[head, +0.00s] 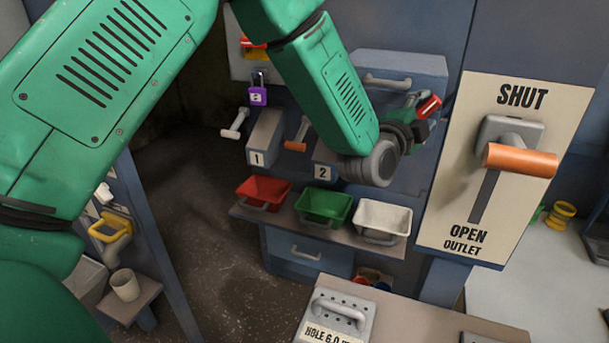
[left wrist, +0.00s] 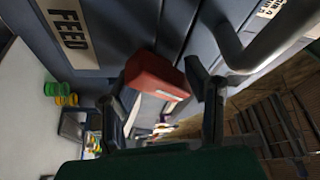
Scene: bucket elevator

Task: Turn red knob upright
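The red knob (head: 430,107) is a block-like handle with a white line, on the blue-grey panel just left of the SHUT/OPEN plate. It looks tilted in the head view. In the left wrist view the red knob (left wrist: 156,76) shows between and beyond my two dark fingers. My left gripper (head: 417,106) is at the knob, partly hidden by its own wrist. In the left wrist view my left gripper (left wrist: 160,98) has its fingers apart, one on each side of the knob; I cannot tell whether they touch it. My right gripper is not in view.
An orange-handled lever (head: 520,160) sticks out right of the knob. A grey drawer handle (head: 387,81) is close to the gripper, on its upper left. Red, green and white bins (head: 382,219) stand on a shelf below. A FEED label (left wrist: 68,25) shows in the wrist view.

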